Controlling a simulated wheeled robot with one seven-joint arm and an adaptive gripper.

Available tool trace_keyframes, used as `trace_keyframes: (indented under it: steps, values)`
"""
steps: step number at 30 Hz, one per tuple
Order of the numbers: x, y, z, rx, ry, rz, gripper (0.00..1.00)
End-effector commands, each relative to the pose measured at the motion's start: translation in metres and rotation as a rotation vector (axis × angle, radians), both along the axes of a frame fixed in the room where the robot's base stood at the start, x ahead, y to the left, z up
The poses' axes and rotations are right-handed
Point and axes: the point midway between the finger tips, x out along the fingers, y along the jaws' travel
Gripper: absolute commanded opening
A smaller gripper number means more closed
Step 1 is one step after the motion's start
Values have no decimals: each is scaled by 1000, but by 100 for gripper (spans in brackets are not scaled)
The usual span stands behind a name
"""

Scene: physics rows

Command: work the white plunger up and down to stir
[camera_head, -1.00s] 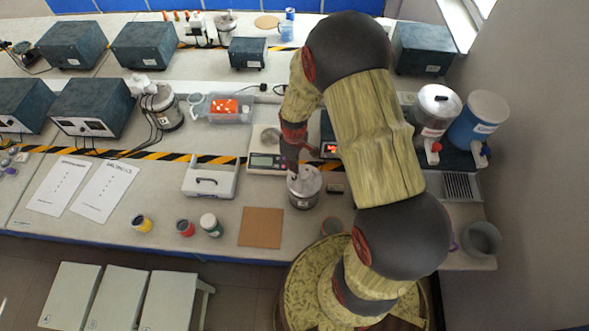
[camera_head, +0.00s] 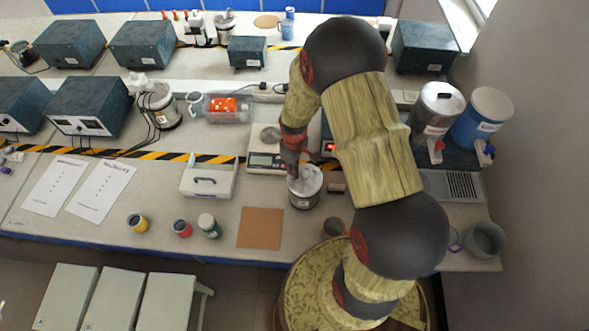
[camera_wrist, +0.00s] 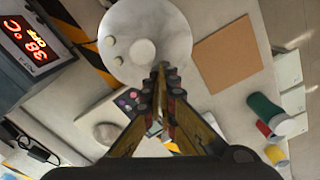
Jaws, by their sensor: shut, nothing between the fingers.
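A metal vessel (camera_head: 305,196) with a pale round lid (camera_wrist: 172,30) stands on the bench below my gripper (camera_head: 293,170). The white plunger shows as a round white knob (camera_wrist: 142,52) near the middle of the lid in the wrist view. Two smaller pale stubs stand beside it on the lid. My gripper (camera_wrist: 162,72) is shut and empty, its fingertips over the lid just beside the knob in that view. I cannot tell whether the fingertips touch the knob. In the head view my gripper hides part of the lid.
A digital scale (camera_head: 265,160) stands behind the vessel, and a lit display (camera_wrist: 25,38) shows on a dark unit. A brown board (camera_head: 260,228) lies in front left. Several small jars, including a green one (camera_head: 209,225), stand further left. A grey-white box (camera_head: 207,181) is left of the vessel.

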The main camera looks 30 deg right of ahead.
Motion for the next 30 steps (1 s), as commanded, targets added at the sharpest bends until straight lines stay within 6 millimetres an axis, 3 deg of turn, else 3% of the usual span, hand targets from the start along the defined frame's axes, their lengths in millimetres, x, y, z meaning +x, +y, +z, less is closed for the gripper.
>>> trace_keyframes:
  steps: [5, 18, 30]
  values:
    - [0, 0, 4, 0, 0, 0, 0]
    - [0, 0, 40, 0, -1, 0, 0]
    - [0, 0, 39, 0, 0, 0, 0]
